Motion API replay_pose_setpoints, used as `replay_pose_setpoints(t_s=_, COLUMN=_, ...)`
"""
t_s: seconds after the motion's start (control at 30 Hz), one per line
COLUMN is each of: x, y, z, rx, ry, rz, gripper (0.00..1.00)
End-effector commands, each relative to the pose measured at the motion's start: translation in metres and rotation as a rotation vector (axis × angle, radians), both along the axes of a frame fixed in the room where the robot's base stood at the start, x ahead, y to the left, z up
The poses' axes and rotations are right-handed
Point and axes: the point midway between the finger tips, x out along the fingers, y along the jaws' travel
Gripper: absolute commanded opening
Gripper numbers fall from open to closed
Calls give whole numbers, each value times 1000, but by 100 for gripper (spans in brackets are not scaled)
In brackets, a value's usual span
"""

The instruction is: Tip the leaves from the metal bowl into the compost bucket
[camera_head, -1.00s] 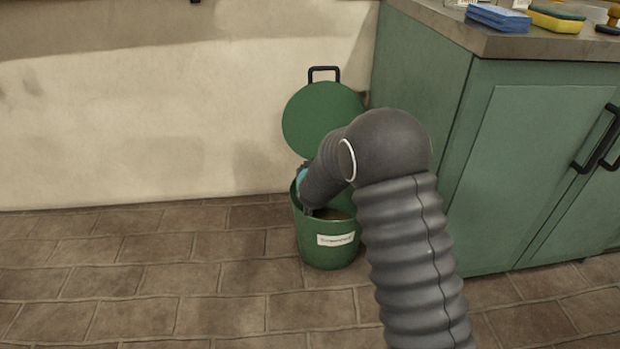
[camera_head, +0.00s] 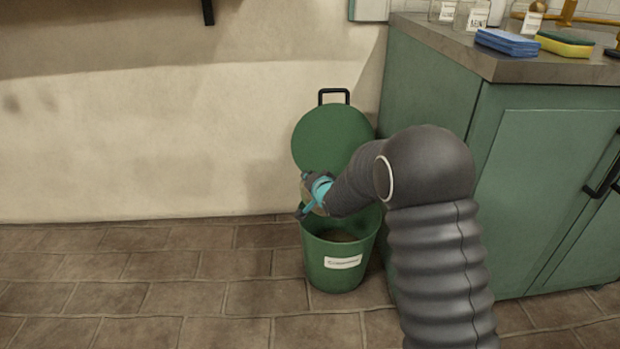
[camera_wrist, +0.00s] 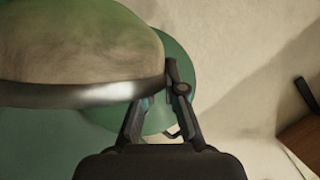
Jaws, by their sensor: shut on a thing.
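The green compost bucket (camera_head: 320,262) stands on the floor against the wall, with brownish material inside. Its round green lid (camera_head: 330,135) stands open behind it. My gripper (camera_head: 306,195) is over the bucket's left rim. In the wrist view my gripper (camera_wrist: 163,100) is shut on the rim of the metal bowl (camera_wrist: 75,94). The bowl fills the upper left there, with a smooth, dull, greenish-tan surface. I cannot tell whether that surface is its inside or outside. No leaves can be made out in it. In the head view my arm hides most of the bowl.
A green cabinet (camera_head: 545,190) with a counter stands close on the right. On the counter are blue cloths (camera_head: 505,43), a yellow-green sponge (camera_head: 565,44) and jars. The tiled floor (camera_head: 150,275) left of the bucket is clear.

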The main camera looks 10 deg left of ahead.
Motion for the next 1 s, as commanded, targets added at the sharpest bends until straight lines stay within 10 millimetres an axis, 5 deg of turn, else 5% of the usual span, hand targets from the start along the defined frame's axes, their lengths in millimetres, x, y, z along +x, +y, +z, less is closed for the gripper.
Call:
replay_pose_setpoints(t_s=0.17, x=1, y=-1, z=10, rx=124, ry=35, rz=-2, gripper=0)
replay_pose_setpoints(t_s=1.0, x=28, y=-94, z=5, rx=705, ry=200, rz=-2, gripper=0)
